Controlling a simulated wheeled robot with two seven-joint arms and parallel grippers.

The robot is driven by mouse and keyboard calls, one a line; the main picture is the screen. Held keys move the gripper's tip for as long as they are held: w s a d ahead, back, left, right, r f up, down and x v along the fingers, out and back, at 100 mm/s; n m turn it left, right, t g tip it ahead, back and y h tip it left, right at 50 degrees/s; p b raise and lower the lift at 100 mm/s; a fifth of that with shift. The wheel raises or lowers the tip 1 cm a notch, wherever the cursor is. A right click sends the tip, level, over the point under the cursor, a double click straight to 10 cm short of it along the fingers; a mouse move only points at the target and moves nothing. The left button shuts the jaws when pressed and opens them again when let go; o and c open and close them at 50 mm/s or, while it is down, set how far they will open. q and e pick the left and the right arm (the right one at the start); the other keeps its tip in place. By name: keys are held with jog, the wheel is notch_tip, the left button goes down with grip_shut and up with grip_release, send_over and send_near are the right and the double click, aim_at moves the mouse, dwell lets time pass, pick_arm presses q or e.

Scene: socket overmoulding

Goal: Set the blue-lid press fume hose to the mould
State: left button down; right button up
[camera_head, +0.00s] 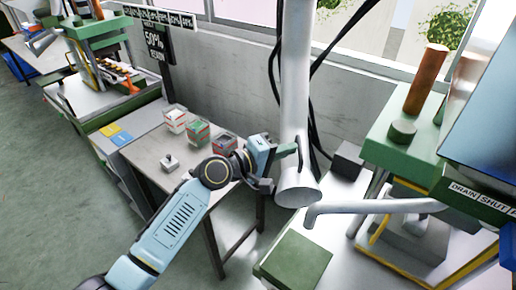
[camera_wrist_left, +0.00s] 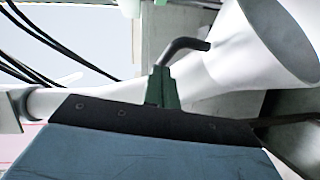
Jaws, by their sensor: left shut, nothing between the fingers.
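The fume hose (camera_head: 296,90) is a white vertical pipe with a flared, open hood (camera_head: 297,190) at its lower end. The hood also shows large at the upper right of the left wrist view (camera_wrist_left: 235,55). My left gripper (camera_head: 284,151) is shut and empty, close beside the pipe just above the hood. A dark bent handle (camera_wrist_left: 188,46) stands out by the hood, right at my shut fingertips (camera_wrist_left: 165,85); I cannot tell whether they touch. A green press (camera_head: 425,150) stands at the right, with a grey block inside (camera_head: 415,240), perhaps the mould. No blue lid shows clearly. My right gripper is out of view.
A grey bent pipe (camera_head: 370,208) reaches left from the press towards the hood. A green block (camera_head: 297,262) lies below. Several small items, including a red-and-white box (camera_head: 174,118), stand on the table (camera_head: 150,155). Black cables hang behind the hose. Another green press (camera_head: 95,45) stands far left.

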pick_arm(q)
jog(key=shift+s+d+r, duration=0.15)
jog(key=shift+s+d, duration=0.2)
jog(key=shift+d, duration=0.45)
jog(key=shift+s+d, duration=0.1)
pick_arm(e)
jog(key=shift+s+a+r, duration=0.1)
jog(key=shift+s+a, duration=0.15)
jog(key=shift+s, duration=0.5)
